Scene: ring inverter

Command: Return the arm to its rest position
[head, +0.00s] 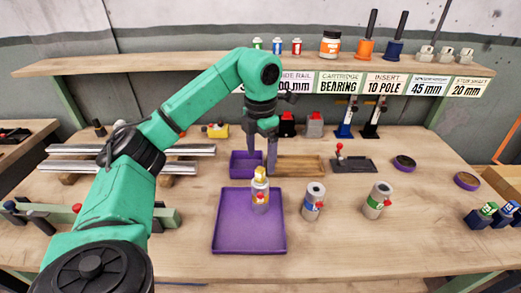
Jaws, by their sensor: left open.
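My left arm (195,110) is green and reaches from the lower left over the table. Its gripper (261,150) points down, open and empty, above the small purple bin (238,168) and behind the purple tray. The purple tray (233,240) lies at the front middle of the table. My right gripper is not in view.
Two grey cylinders, one blue-banded (313,202) and one green-banded (377,200), stand right of the tray. Silver rails (180,150) lie at left. A wooden tray (305,166) sits behind. A labelled shelf (200,62) spans the back.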

